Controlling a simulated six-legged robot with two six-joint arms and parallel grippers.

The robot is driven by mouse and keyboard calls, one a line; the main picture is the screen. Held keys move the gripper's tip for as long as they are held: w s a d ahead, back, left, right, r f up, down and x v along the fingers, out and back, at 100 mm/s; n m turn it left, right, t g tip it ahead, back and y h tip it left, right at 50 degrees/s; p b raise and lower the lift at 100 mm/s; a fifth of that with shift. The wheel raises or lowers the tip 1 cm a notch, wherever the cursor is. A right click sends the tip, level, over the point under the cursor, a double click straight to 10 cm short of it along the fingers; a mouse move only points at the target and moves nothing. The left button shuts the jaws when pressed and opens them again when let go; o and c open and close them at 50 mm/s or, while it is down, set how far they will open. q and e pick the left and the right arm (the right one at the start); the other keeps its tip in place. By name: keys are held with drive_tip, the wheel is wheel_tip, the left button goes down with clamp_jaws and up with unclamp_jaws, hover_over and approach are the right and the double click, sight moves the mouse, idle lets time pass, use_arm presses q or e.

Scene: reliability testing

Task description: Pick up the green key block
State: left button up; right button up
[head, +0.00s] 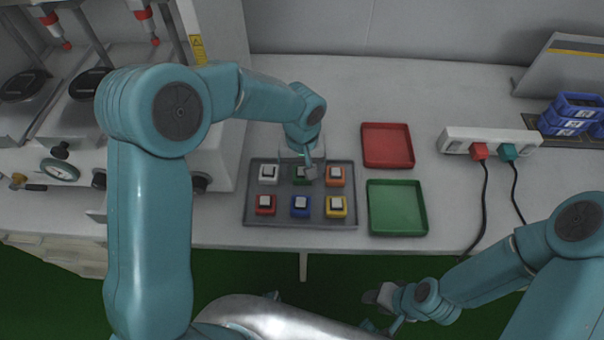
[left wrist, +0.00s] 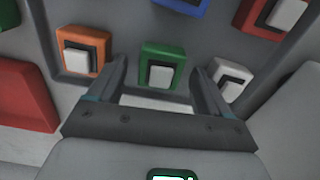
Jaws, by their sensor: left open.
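The green key block (head: 299,179) sits in the back row of a grey tray (head: 285,221), between a white-topped block and an orange one. In the head view my left gripper (head: 308,172) is above it and partly hides it. In the left wrist view the green key block (left wrist: 162,66) shows with its white key cap, between the fingertips of the open left gripper (left wrist: 160,80). The jaws hold nothing. I cannot tell the exact height gap. My right gripper (head: 378,310) hangs low in front of the table, and its jaws are too small to read.
The tray also holds white (head: 268,174), orange (head: 335,175), red (head: 265,204), blue (head: 300,206) and yellow (head: 336,206) blocks. A red tray (head: 411,164) and a green tray (head: 423,231) lie to the right, both empty. A power strip (head: 515,131) lies further right; machines stand at left.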

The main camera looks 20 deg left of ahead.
use_arm(q)
drive_tip(key=shift+f, duration=0.1)
drive_tip(key=c, duration=1.2)
